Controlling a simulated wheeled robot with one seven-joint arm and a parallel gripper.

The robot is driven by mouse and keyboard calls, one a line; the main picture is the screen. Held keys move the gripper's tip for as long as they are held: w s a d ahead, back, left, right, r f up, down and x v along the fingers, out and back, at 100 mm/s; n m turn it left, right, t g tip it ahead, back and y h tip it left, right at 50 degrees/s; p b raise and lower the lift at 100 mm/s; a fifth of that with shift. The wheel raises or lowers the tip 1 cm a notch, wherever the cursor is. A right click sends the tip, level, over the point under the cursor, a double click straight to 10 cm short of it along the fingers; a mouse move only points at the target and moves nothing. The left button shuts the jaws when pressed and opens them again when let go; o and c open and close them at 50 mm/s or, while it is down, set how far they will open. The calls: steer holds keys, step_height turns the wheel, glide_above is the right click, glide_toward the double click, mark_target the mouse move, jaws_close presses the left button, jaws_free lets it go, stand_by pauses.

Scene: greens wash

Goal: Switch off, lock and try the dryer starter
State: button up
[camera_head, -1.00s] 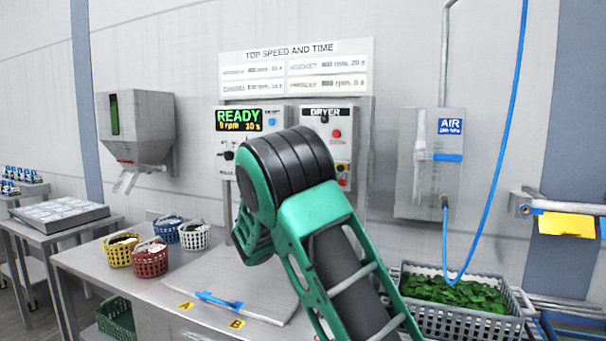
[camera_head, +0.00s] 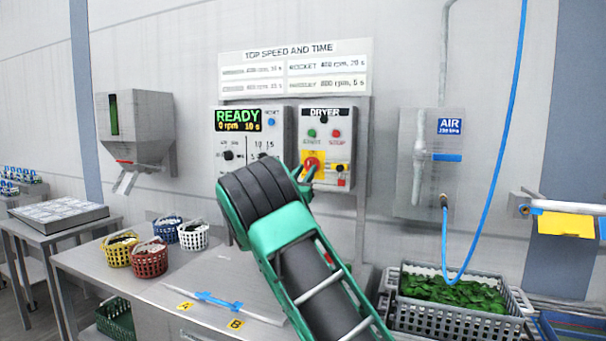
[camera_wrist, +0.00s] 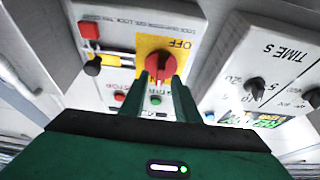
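The dryer starter (camera_head: 345,128) is a grey wall box labelled DRYER, with a green and a red button. Below them is its red rotary switch (camera_head: 313,161) on a yellow plate. The switch (camera_wrist: 159,66) also shows in the wrist view, with the word OFF printed beside it. My gripper (camera_wrist: 161,82) points at the switch, its two fingers apart on either side of the red handle; whether they touch it is unclear. In the head view my arm hides most of the gripper. A red block (camera_wrist: 88,30) and a black knob-like part (camera_wrist: 93,67) sit beside the switch.
A control panel (camera_head: 279,112) reading READY, 0 rpm, is just left of the starter. An air box (camera_head: 405,185) with a blue hose is to the right. Below are a steel table (camera_head: 165,290) with several small baskets and a grey crate (camera_head: 455,322) of greens.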

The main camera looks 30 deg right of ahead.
steer(key=shift+x, duration=0.75)
steer(key=shift+c, duration=0.6)
